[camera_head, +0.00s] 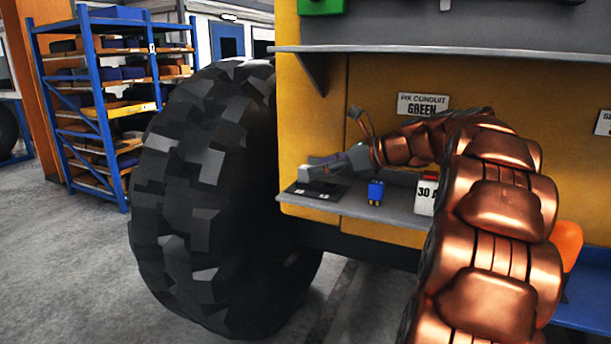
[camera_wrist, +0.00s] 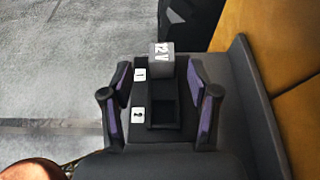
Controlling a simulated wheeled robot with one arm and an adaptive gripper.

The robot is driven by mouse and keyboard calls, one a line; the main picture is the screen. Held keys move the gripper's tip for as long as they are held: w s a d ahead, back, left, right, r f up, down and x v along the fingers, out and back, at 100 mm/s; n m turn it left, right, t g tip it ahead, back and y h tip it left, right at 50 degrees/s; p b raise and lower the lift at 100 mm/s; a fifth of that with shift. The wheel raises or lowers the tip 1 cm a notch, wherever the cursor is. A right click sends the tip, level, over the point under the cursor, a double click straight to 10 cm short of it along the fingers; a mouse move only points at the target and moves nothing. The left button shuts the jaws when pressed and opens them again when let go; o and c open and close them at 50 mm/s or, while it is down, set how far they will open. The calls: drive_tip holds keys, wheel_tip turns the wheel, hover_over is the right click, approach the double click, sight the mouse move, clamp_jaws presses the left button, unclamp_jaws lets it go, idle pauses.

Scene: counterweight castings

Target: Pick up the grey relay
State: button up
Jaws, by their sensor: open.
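The grey relay (camera_wrist: 161,60), marked 12 V, stands by the slot labelled 1 of a black two-slot holder (camera_wrist: 140,98) in the wrist view. The slot labelled 2 is empty. My gripper (camera_wrist: 159,92) is open, its purple-padded fingers left and right of the holder with clear gaps. The relay lies between their upper ends in the picture, touching neither.
A blue relay (camera_head: 375,192) stands on the grey shelf (camera_head: 395,207), right of the holder. A white 30 A label (camera_head: 426,196) is further right. An upper shelf (camera_head: 450,49) overhangs the yellow panel. A large black tyre (camera_head: 205,190) stands left of the shelf.

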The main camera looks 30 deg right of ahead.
sight(305, 167)
drive_tip(key=p+x, duration=0.1)
drive_tip(key=x, duration=0.4)
drive_tip(key=shift+d+r, duration=0.1)
clamp_jaws()
idle(0.4)
